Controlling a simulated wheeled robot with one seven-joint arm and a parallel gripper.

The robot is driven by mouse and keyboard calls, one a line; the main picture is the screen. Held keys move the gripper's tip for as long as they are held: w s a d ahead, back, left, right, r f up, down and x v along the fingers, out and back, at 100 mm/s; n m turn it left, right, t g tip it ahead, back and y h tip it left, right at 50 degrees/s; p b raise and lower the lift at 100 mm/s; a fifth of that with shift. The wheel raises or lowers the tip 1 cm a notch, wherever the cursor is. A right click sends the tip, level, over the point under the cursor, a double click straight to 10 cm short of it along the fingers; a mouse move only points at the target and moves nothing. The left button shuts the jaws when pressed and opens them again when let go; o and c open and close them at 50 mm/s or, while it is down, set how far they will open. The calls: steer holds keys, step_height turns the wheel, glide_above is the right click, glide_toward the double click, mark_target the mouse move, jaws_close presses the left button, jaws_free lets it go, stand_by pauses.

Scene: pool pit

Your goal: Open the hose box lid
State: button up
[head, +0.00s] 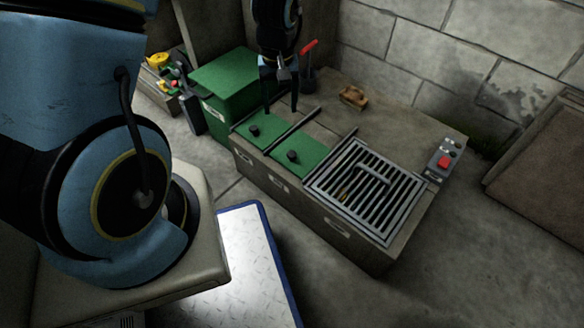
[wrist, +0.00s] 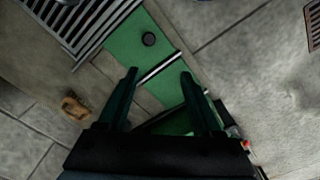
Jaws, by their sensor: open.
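I cannot tell for certain which lid is the hose box's, as the labels are too small to read. A green box (head: 229,75) with a flat closed lid stands at the left end of a grey bench. Two flat green lids with black knobs are set in the bench top: a left lid (head: 268,122) and a right lid (head: 308,160). Both look closed. My gripper (head: 281,108) is open and empty, pointing down above the bench by the left lid.
A slotted metal grate (head: 332,184) fills the bench's right part. A brown brush (head: 353,97) lies behind the lids, near a red-handled tool (head: 309,47). A control box with a red button (head: 444,161) is at the right end. A plate with a blue edge (head: 250,250) lies in front.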

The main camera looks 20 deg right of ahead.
steer(key=b, duration=0.3)
glide_above(292, 154)
step_height(292, 154, down, 7)
step_height(292, 154, down, 10)
steer(key=b, duration=0.4)
steer(key=shift+w, duration=0.1)
steer(key=shift+c, duration=0.4)
jaws_close()
stand_by(0.5)
